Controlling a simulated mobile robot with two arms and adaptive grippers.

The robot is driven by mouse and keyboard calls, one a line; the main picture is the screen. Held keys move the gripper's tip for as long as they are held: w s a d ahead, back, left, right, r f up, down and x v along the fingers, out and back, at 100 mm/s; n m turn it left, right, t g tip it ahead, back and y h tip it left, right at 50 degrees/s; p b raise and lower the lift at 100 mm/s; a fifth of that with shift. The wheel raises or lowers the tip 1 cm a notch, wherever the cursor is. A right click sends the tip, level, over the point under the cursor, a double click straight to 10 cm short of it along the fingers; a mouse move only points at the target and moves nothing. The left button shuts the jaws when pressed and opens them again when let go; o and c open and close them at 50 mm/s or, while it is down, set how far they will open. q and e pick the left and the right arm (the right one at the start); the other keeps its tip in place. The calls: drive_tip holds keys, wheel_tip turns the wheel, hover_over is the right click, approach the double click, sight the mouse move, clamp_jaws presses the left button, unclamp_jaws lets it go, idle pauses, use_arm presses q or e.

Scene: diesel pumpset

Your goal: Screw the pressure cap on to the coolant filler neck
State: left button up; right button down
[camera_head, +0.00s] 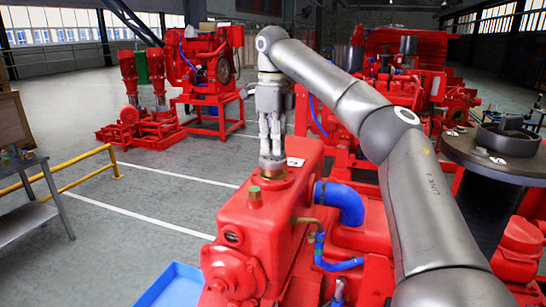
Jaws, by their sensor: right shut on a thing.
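My right gripper (272,157) points straight down over the top of the red tank (295,190) of the pumpset. Its fingers are shut on the pressure cap (273,171), which is small in the picture and mostly hidden by the fingertips. The cap is at the round, brownish coolant filler neck (268,181) on the tank top. I cannot tell whether the cap touches the neck or how far it is turned. My left gripper is not in view.
A blue hose (342,202) bends out at the tank's right. A round dark table (500,165) stands at right, a blue tray (172,287) at lower left.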

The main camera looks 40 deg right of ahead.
drive_tip(key=m+p, duration=0.1)
drive_tip(key=m, duration=0.5)
idle(0.3)
drive_tip(key=c, duration=1.1)
unclamp_jaws()
drive_tip(key=shift+o, duration=0.2)
drive_tip(key=shift+r, duration=0.1)
drive_tip(key=shift+r, duration=3.45)
